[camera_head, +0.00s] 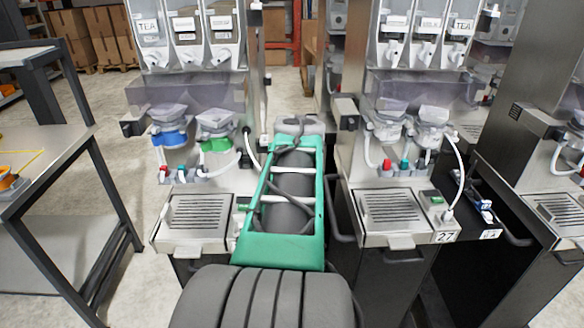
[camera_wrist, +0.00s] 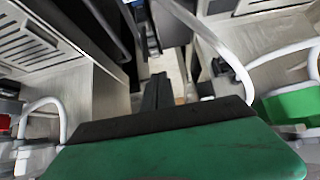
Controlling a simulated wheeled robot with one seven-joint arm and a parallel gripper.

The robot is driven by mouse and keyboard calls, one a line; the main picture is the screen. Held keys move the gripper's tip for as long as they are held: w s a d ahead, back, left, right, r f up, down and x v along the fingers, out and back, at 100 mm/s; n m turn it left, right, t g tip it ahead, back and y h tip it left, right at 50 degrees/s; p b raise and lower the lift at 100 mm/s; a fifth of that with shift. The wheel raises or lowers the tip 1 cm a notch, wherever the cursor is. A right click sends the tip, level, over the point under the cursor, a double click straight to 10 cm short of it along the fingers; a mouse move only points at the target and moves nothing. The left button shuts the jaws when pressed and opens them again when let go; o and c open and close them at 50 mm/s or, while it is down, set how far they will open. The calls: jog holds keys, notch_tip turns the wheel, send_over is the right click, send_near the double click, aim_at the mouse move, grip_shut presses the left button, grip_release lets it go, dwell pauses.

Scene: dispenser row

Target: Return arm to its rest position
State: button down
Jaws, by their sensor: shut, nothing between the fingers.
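My arm, green and grey, reaches forward from the bottom middle of the head view, into the space between two dispenser machines; its far end hides my gripper there. In the wrist view my gripper (camera_wrist: 157,92) shows as narrow dark fingers, shut with nothing between them, beyond a green and black body. The left dispenser (camera_head: 207,130) stands beside the arm on one side. The right dispenser (camera_head: 392,170) stands close on the other side. In the wrist view a white hose (camera_wrist: 222,50) curves near the fingers on the right.
Metal drip trays (camera_head: 197,218) (camera_head: 389,209) flank the arm closely. A green-based valve container (camera_head: 216,125) and white hoses stick out of the machines. A steel table (camera_head: 45,150) stands at the left edge. Open floor (camera_head: 135,165) lies between table and left dispenser.

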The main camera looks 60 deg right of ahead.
jog(key=shift+s+a+r, duration=0.15)
jog(key=shift+a+r, duration=0.05)
jog(key=w+a+f+n+y, duration=0.25)
jog(key=w+a, duration=0.35)
jog(key=a, duration=0.5)
jog(key=s+a+f+n+y, duration=0.1)
jog(key=a+f+n, duration=0.1)
jog(key=a, duration=0.8)
jog(key=s+a+f+n+g+y, duration=0.1)
jog(key=a+f+n+y, duration=0.1)
jog(key=a, duration=0.8)
jog(key=s+a+f+n+g+y+p, duration=0.1)
jog(key=a+f+n, duration=0.3)
jog(key=a, duration=0.6)
jog(key=shift+s+a+f, duration=0.25)
jog(key=shift+s+f, duration=0.25)
jog(key=shift+s, duration=0.05)
